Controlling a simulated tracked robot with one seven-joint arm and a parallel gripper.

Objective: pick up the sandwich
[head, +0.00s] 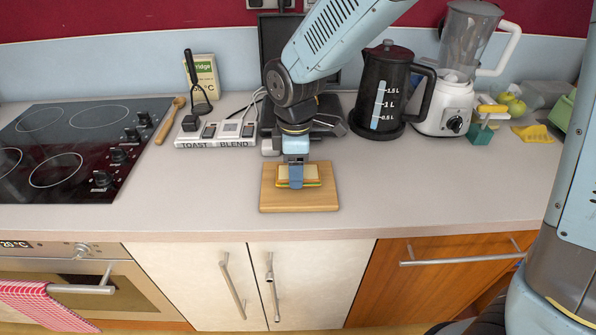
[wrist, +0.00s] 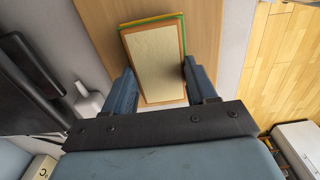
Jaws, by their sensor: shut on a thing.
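The sandwich (head: 312,173) lies on a wooden board (head: 300,201) on the counter. It has a pale top slice, with green and yellow edges showing below. It also shows in the wrist view (wrist: 157,65), between the two blue fingers. My gripper (head: 297,182) points down over the board and is shut on the sandwich, one finger on each side. In the wrist view my gripper (wrist: 160,88) covers the near part of the sandwich's sides. I cannot tell whether the sandwich touches the board or is slightly above it.
Behind the board is a dark appliance (head: 335,107), partly hidden by my arm. A black kettle (head: 383,90) and a blender (head: 450,105) stand to the right. A power strip (head: 215,134) and the hob (head: 70,150) are to the left. The counter right of the board is clear.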

